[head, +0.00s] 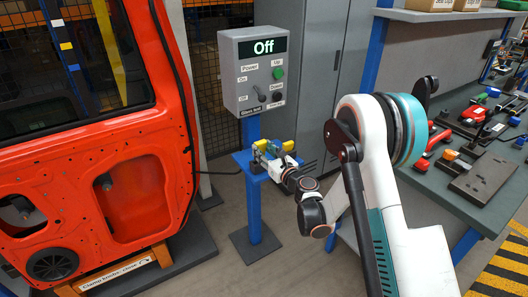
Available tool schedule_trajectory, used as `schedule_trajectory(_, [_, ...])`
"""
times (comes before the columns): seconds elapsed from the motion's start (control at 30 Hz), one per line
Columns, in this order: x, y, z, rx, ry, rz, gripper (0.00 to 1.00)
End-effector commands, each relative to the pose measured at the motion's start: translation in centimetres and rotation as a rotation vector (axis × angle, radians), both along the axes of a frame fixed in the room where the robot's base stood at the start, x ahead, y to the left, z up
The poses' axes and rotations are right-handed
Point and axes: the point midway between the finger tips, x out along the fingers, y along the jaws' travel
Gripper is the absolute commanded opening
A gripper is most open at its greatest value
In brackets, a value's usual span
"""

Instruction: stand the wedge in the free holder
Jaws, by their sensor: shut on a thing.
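My gripper (273,160) is at the small blue stand (253,198), just over its top plate. It is shut on a small piece that shows only in part between the jaws, seemingly the wedge (273,149), yellow-green in colour. Small blue and yellow parts sit close around the jaws, and I cannot tell which belong to a holder. The wedge's lower end and any contact with the stand are hidden by my gripper. I cannot make out which holder is free.
A grey control box (254,75) reading "Off" stands just behind the blue stand. A red car door (100,150) fills the left. A workbench (450,125) with tools and a dark board (482,176) is at the right. Grey cabinets (330,60) stand behind.

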Motion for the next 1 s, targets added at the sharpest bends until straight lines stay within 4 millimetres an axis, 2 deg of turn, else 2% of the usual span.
schedule_trajectory(1.0, [0.0, 0.0, -2.3, 0.000, 0.000, 0.000, 0.04])
